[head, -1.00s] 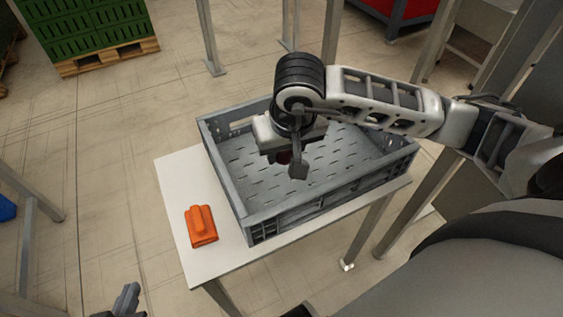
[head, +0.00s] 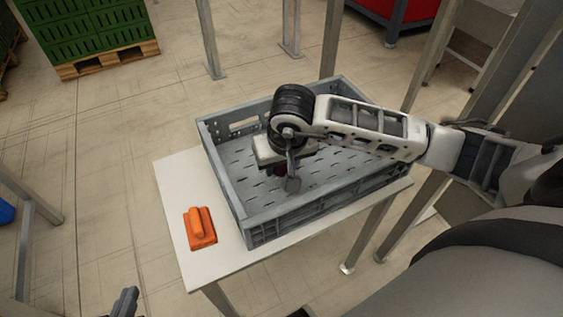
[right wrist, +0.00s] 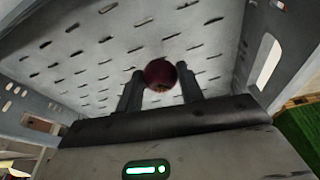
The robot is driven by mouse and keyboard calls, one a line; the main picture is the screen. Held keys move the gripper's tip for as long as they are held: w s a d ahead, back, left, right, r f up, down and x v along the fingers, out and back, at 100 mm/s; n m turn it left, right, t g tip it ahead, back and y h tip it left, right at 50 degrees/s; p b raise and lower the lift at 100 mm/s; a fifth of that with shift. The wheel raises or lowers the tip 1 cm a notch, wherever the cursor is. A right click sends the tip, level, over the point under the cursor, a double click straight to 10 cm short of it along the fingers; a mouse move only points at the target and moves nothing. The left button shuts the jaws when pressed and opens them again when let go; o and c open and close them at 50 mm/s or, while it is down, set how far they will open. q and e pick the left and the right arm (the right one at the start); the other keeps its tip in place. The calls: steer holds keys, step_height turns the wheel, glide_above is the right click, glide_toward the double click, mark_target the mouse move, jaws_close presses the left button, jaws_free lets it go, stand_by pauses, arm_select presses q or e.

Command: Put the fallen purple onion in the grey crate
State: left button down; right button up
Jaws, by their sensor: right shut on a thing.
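The grey crate (head: 228,192) stands on a white table, and its slotted floor shows no other items. My right gripper (head: 284,180) is inside the crate's outline in the head view, reaching down over the floor. In the right wrist view my right gripper (right wrist: 160,88) is shut on the dark purple onion (right wrist: 160,73), which sits between the two fingertips. The slotted crate floor lies beyond it; I cannot tell whether the onion touches it. In the head view the onion is mostly hidden by the gripper. My left gripper (head: 124,302) shows only partly at the bottom edge.
Metal posts stand behind and right of the table. Green crates on a pallet (head: 85,35) are at the back left.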

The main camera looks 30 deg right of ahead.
arm_select(q)
steer(key=shift+d+f+b, duration=0.1)
steer(key=shift+f+b, duration=0.2)
steer(key=shift+b, duration=0.05)
arm_select(e)
steer(key=shift+f, duration=0.35)
steer(key=o, duration=0.9)
arm_select(q)
steer(key=shift+s+r, duration=0.1)
steer(key=shift+r, duration=0.05)
arm_select(e)
steer(key=shift+o, duration=0.2)
steer(key=shift+r+p, duration=0.25)
steer(key=shift+p, duration=0.1)
arm_select(q)
steer(key=shift+r+p, duration=0.7)
steer(key=shift+p, duration=0.45)
arm_select(e)
steer(key=v, duration=1.2)
steer(key=shift+r, duration=0.45)
arm_select(q)
steer(key=shift+f, duration=0.1)
